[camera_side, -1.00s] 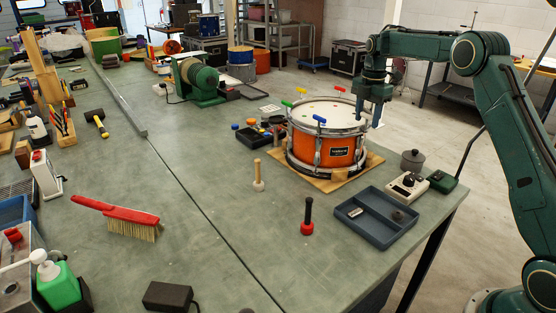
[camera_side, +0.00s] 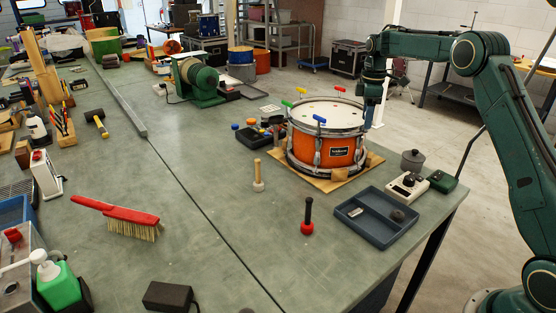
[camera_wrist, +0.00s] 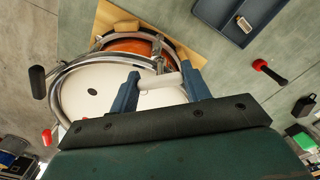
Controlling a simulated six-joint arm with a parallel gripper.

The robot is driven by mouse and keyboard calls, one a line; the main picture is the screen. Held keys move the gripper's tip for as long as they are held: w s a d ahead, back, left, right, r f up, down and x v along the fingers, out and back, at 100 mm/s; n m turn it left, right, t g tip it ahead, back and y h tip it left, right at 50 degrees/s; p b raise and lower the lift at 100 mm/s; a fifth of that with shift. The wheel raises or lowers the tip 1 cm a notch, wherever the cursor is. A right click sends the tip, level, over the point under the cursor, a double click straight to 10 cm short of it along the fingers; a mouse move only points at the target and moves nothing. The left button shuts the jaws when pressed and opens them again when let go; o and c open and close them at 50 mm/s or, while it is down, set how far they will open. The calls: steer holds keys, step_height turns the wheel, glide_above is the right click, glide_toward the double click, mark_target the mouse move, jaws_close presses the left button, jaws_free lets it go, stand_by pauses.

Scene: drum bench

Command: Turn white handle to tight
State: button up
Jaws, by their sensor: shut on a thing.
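The orange snare drum (camera_side: 325,151) with a white head stands on a wooden board in the side view; its head (camera_wrist: 102,95) fills much of the wrist view. The white handle (camera_wrist: 158,81) lies between the two blue fingers of my gripper (camera_wrist: 162,76), which is shut on it. In the side view my gripper (camera_side: 371,117) points down at the drum's right rim, and its fingers hide the handle there. Green (camera_side: 286,103), yellow (camera_side: 301,90) and blue (camera_side: 319,118) handles stand around the rim.
A blue-grey tray (camera_side: 374,222), a white device with a knob (camera_side: 408,187) and a grey pot (camera_side: 412,160) are at the drum's right front. A red-based peg (camera_side: 307,217) and a wooden peg (camera_side: 258,176) stand in front. The bench middle is clear.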

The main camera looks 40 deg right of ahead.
steer(key=m, duration=0.5)
steer(key=shift+m, duration=0.3)
steer(key=m, duration=1)
steer(key=shift+m, duration=0.4)
steer(key=m, duration=0.5)
steer(key=shift+m, duration=0.3)
steer(key=m, duration=1)
steer(key=shift+m, duration=0.4)
steer(key=m, duration=1.1)
steer(key=shift+m, duration=0.3)
